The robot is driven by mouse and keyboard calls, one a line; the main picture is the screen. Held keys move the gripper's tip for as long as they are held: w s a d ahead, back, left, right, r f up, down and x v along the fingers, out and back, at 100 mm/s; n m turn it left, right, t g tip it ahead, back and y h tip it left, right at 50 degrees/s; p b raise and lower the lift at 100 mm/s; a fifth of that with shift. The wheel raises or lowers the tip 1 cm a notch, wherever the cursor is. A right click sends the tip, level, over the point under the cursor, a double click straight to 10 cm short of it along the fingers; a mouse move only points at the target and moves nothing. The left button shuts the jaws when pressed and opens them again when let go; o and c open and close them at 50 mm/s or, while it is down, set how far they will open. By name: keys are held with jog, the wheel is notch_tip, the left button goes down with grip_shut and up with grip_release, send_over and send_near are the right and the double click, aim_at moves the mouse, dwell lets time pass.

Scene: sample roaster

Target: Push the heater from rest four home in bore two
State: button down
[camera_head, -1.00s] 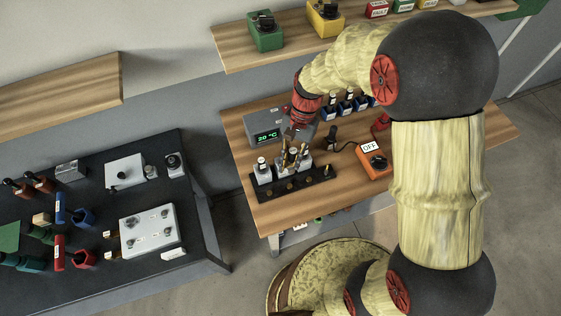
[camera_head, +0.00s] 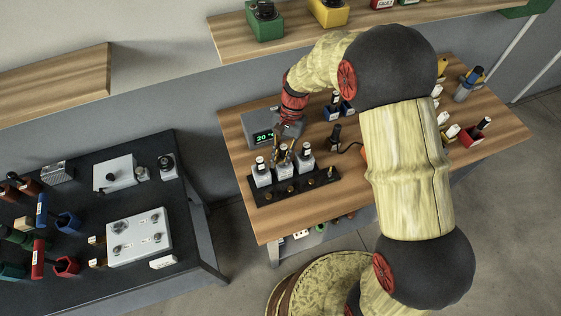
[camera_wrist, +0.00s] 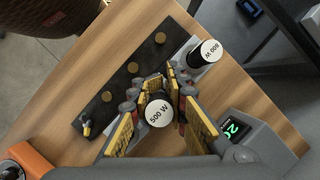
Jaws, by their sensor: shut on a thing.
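My gripper (camera_head: 283,158) points down over the dark rack (camera_head: 325,179) on the wooden table. In the wrist view its fingers (camera_wrist: 158,100) are shut on a heater with a white "500 W" cap (camera_wrist: 159,114). In the head view this heater (camera_head: 283,147) stands at the middle one of three grey blocks, between blocks with other white-capped heaters, one at the left (camera_head: 260,161) and one at the right (camera_head: 305,147). The wrist view also shows one neighbouring heater (camera_wrist: 208,51). The depth of the held heater in its bore is hidden by the fingers.
A grey box with a green "20 °C" display (camera_head: 262,137) stands close behind the rack. Blue rests (camera_head: 331,112) with dark heaters stand farther back. A dark corded tool (camera_head: 334,138) stands to the right. My arm covers the table's middle right. Brass discs (camera_wrist: 132,68) line the rack's front.

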jog(key=shift+f, duration=0.15)
jog(key=shift+f, duration=0.35)
jog(key=c, duration=1.7)
grip_release()
jog(key=s+p+v, duration=0.1)
jog(key=v, duration=1.2)
jog(key=s+d+r+n+t, duration=0.1)
jog(key=s+d+r+t, duration=0.15)
jog(key=r, duration=0.25)
jog(key=s+d+r+n+t+h, duration=0.1)
jog(key=s+d+r, duration=0.15)
jog(key=r, duration=0.25)
jog(key=s+d+r+n+t, duration=0.1)
jog(key=s+d+r, duration=0.1)
jog(key=s+r, duration=0.15)
jog(key=s+d+r+n+t, duration=0.1)
jog(key=s+d, duration=0.1)
jog(key=s, duration=0.2)
jog(key=s+d+r+t+h, duration=0.1)
jog(key=s+r+t, duration=0.1)
jog(key=s, duration=0.3)
jog(key=s+d+r+n+t, duration=0.1)
jog(key=s+d+t, duration=0.1)
jog(key=s, duration=0.2)
jog(key=shift+s+d+r+n, duration=0.15)
jog(key=shift+d+r+n, duration=0.15)
jog(key=shift+d, duration=0.05)
